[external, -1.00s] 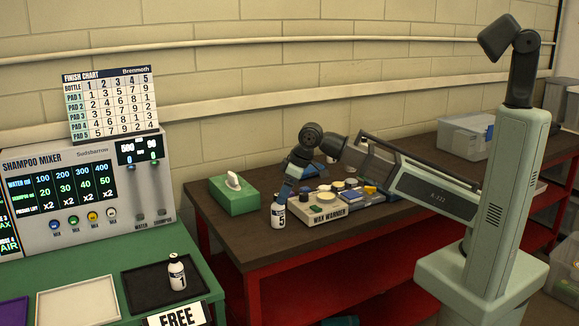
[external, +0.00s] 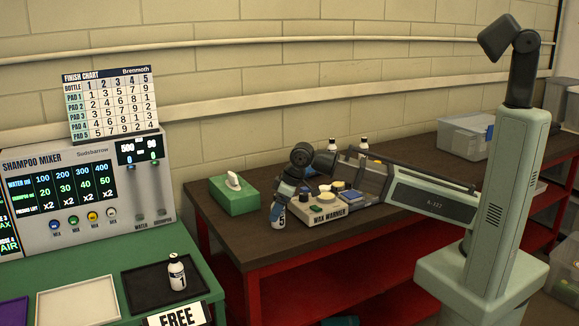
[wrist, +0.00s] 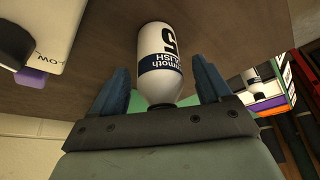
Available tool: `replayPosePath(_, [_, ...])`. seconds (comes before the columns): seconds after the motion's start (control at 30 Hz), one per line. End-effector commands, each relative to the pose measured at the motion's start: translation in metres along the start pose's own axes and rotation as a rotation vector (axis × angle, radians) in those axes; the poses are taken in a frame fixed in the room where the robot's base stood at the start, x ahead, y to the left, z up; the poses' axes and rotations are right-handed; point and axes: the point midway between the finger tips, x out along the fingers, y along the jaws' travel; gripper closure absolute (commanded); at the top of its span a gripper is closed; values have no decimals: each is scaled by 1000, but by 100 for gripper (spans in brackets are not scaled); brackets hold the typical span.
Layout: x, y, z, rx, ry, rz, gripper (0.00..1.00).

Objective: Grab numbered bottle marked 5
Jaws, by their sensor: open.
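The white bottle marked 5 (external: 278,219) stands upright near the front edge of the brown table. In the external view my gripper (external: 281,205) covers its upper part. In the wrist view the bottle (wrist: 158,58) has a large 5 and a dark blue band on its label. My gripper (wrist: 161,82) is open there, with one blue finger on each side of the bottle's cap end. Gaps show between the fingers and the bottle.
The wax warmer (external: 316,217) stands just right of the bottle, and a green tissue box (external: 232,199) is behind it to the left. Two more bottles (external: 363,145) stand farther back. A bottle marked 1 (external: 177,272) is on a black tray (external: 140,291).

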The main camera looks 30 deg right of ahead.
Motion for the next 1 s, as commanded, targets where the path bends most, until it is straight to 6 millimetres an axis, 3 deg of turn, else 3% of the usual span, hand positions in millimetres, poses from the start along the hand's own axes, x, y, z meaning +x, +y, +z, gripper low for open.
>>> replayPosePath(0.2, [0,0,0,0,0,0,23])
replayPosePath(0.87, [0,0,0,0,0,0,86])
replayPosePath(1.0, [0,0,0,0,0,0,87])
